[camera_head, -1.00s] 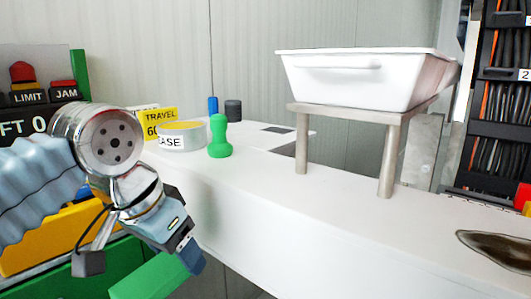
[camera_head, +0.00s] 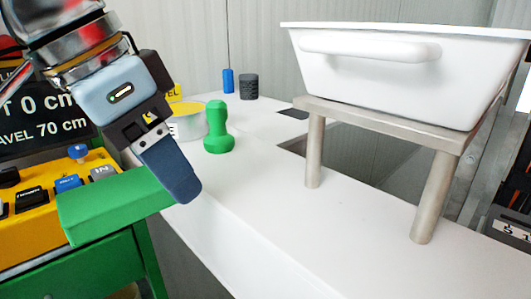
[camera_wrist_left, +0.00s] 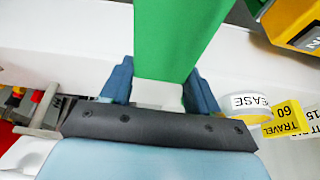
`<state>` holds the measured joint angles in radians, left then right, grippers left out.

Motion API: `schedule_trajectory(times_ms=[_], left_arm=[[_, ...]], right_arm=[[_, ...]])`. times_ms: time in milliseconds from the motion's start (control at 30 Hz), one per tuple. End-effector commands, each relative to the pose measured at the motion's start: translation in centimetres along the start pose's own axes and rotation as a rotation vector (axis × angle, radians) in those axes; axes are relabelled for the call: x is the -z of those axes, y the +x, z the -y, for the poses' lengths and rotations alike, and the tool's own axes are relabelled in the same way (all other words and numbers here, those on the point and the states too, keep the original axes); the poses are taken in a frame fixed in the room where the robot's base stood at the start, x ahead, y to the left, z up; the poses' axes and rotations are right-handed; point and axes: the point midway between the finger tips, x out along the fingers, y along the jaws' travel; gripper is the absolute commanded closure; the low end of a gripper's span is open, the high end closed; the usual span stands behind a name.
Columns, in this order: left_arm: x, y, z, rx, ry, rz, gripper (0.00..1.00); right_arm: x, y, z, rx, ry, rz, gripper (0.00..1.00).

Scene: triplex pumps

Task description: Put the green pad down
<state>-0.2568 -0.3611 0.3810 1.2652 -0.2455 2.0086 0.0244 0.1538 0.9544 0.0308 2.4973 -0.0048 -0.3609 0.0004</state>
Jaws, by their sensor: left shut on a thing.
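The green pad (camera_head: 112,203) is a flat green block in the head view, at the lower left beside the white counter. My left gripper (camera_head: 178,182) is shut on its right end, one dark blue finger showing in front of it. In the left wrist view the pad (camera_wrist_left: 180,35) extends up and away from between the two blue fingers of the left gripper (camera_wrist_left: 160,88). The pad overlaps the yellow control box in the head view; I cannot tell whether it touches anything below. My right gripper is not in view.
A yellow control box (camera_head: 28,225) with buttons stands on a green frame (camera_head: 95,268) at left. A green peg-shaped object (camera_head: 218,130) and a labelled roll (camera_head: 187,126) stand on the white counter (camera_head: 270,215). A white tub (camera_head: 385,80) rests on a metal stand (camera_head: 438,195).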

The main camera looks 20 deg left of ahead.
Motion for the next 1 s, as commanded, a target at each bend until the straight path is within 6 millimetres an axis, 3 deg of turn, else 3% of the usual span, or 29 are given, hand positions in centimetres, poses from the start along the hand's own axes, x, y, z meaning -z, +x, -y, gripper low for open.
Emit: schedule_trajectory(times_ms=[200, 333, 633, 833, 1000], left_arm=[[6.2, 2.5, 0.0, -0.002, 0.002, 0.005, 0.73], [8.8, 3.7, 0.0, -0.001, 0.0, 0.004, 0.73], [11.4, 4.8, 0.0, 0.0, 0.0, 0.002, 0.73], [14.8, 6.2, 0.0, -0.001, 0.0, 0.003, 0.73], [14.0, 7.2, 0.0, 0.0, -0.002, 0.001, 0.73]], right_arm=[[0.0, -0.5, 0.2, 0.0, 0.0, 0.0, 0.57], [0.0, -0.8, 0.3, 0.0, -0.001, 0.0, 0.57], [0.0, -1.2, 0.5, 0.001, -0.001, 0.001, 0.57], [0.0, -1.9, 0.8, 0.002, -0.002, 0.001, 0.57], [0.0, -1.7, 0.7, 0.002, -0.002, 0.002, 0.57]])
